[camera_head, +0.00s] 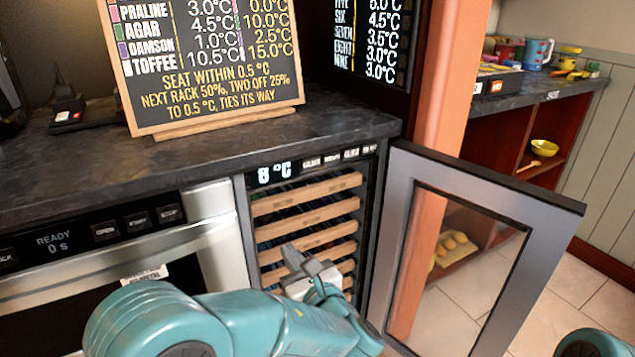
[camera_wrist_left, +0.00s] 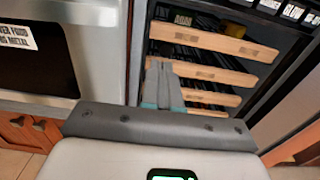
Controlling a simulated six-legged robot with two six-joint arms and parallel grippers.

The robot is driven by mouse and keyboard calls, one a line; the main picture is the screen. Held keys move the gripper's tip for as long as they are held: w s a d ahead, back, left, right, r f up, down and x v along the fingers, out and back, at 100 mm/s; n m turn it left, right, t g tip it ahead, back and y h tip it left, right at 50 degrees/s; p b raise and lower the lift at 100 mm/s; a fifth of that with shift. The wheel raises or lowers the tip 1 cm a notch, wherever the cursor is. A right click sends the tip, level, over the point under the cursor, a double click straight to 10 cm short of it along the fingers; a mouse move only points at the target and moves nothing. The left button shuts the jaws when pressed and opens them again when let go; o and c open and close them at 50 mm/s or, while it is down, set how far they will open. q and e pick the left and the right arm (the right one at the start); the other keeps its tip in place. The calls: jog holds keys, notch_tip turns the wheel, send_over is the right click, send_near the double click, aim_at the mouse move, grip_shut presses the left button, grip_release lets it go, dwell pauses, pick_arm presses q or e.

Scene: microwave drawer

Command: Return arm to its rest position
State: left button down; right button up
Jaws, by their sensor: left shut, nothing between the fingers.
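My left gripper (camera_head: 303,262) is shut and empty, in front of the slatted wooden racks of the open cooler. Its grey fingers also show together in the left wrist view (camera_wrist_left: 162,82), before the racks. My teal left arm crosses the bottom of the head view and hides the lowest racks. I cannot tell whether the fingertips touch a rack. A teal part of mine shows at the bottom right corner; my right gripper is not in view.
The cooler's glass door (camera_head: 455,270) stands open to the right, close to my arm. The microwave drawer (camera_head: 120,260), reading READY 0 s, is at left below the dark counter (camera_head: 230,150). A chalkboard (camera_head: 205,55) stands on the counter. Open shelves with a yellow bowl (camera_head: 543,147) are beyond.

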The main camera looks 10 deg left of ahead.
pick_arm(q)
jog(key=s+a+f+n+g+h, duration=0.25)
jog(key=s+f+g, duration=0.35)
jog(key=f, duration=0.6)
jog(key=s+a+f+n+g+h, duration=0.2)
jog(key=s+a+f+n+g, duration=0.25)
jog(key=f, duration=0.75)
jog(key=s+d+f+n+g+h, duration=0.25)
jog(key=s+f+n+h, duration=0.4)
jog(key=n, duration=0.55)
jog(key=s+d+f+n+g+h, duration=0.1)
jog(key=s+d+f+n+h, duration=0.2)
jog(key=s+f+n, duration=0.6)
notch_tip(320, 180, up, 30)
jog(key=s+n+p, duration=0.1)
jog(key=n+p, duration=0.1)
jog(key=p, duration=2.6)
jog(key=shift+s+d+r+n+h+p, duration=0.2)
jog(key=shift+s+d+n+h+p, duration=0.1)
jog(key=shift+d+n+p, duration=0.15)
jog(key=shift+w, duration=0.1)
